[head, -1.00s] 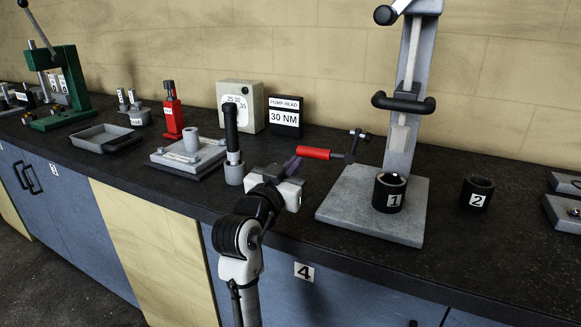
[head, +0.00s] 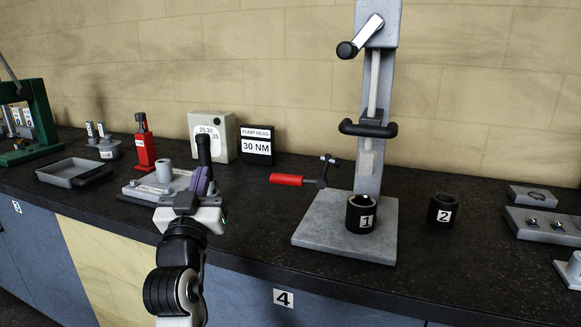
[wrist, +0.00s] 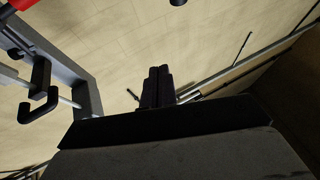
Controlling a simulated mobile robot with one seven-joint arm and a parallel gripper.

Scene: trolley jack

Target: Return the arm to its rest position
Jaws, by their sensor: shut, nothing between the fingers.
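My gripper (head: 202,182) is in the lower left middle of the head view, above the front part of the black bench. Its purple fingers are together and empty, and they point up and away towards the wall. They overlap the black-handled upright tool (head: 204,150) behind them in the picture; I cannot tell how far apart they are. My white and black arm rises from the bottom edge. In the wrist view the dark closed fingers (wrist: 157,88) stand against the beige wall, with no object between them.
The grey press (head: 375,100) stands right of my gripper, with socket 1 (head: 360,214) on its base and socket 2 (head: 441,209) beside it. A red-handled tool (head: 286,180) lies between. A red bottle jack (head: 144,148) and grey tray (head: 68,172) are left.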

